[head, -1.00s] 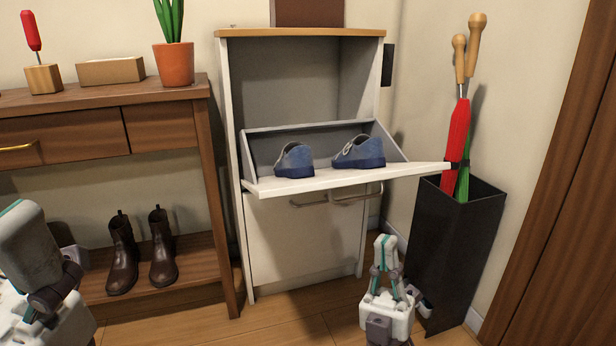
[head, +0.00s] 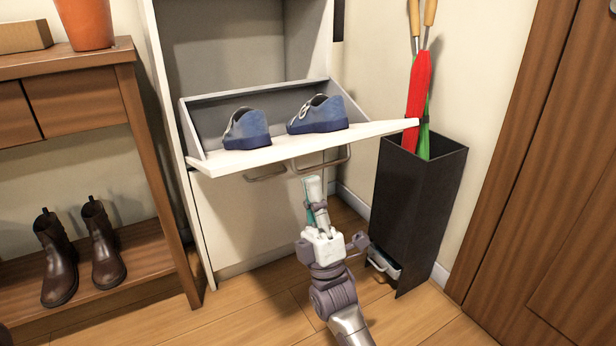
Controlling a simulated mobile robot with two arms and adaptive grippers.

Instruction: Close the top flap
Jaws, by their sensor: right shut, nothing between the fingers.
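The top flap (head: 374,133) of the white shoe cabinet (head: 222,225) is tilted down and open, sticking out toward me. A pair of blue shoes (head: 318,114) sits on it, in front of its grey back panel. A metal handle (head: 324,161) shows just under the flap. My right gripper (head: 314,188) is shut and empty, with its fingertips pointing up just below the flap and handle; whether it touches them I cannot tell. My left gripper is out of view.
A black umbrella stand (head: 412,210) with umbrellas (head: 418,100) stands right of the cabinet, close to the flap's right corner. A wooden console (head: 85,95) with brown boots (head: 80,250) below is at left. A wooden door (head: 545,200) is at right. Floor in front is clear.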

